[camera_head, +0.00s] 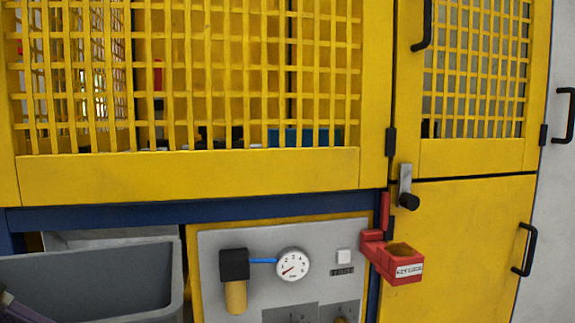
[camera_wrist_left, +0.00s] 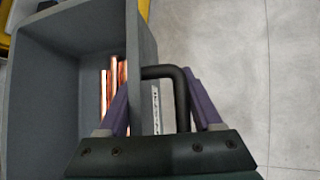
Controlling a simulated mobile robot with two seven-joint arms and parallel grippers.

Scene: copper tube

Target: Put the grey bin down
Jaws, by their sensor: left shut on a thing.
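The grey bin (camera_head: 95,285) shows at the lower left in the head view, in front of the yellow machine. In the left wrist view the grey bin (camera_wrist_left: 85,30) has several copper tubes (camera_wrist_left: 113,75) inside, and a black handle (camera_wrist_left: 163,72) on its near wall. My left gripper (camera_wrist_left: 165,108) has its purple fingers on either side of the handle and is shut on it. Only a bit of my left gripper (camera_head: 15,308) shows at the lower left corner of the head view. The bin's underside is hidden. My right gripper is in neither view.
The yellow machine (camera_head: 190,175) with mesh doors fills the head view. A grey panel with a gauge (camera_head: 292,264) and a red bracket (camera_head: 395,262) stick out to the right of the bin. Bare grey floor (camera_wrist_left: 260,80) lies right of the bin in the wrist view.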

